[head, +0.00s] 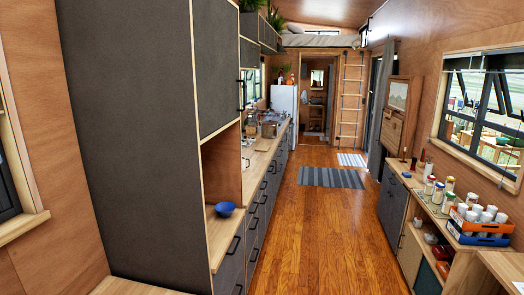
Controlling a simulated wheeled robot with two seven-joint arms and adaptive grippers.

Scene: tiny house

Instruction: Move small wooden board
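I cannot make out a small wooden board for certain. A flat pale patch (265,144) on the left kitchen counter, in front of a metal pot (269,130), could be a board, but it is too small to tell. Neither of my grippers shows in the head view.
A blue bowl (225,209) sits on the near end of the left counter (258,165). On the right, a low cabinet (396,200) carries several jars and an orange-and-blue crate (478,238) of white-topped containers. The wooden floor (325,235) between is clear, with a grey striped rug (331,178) farther back.

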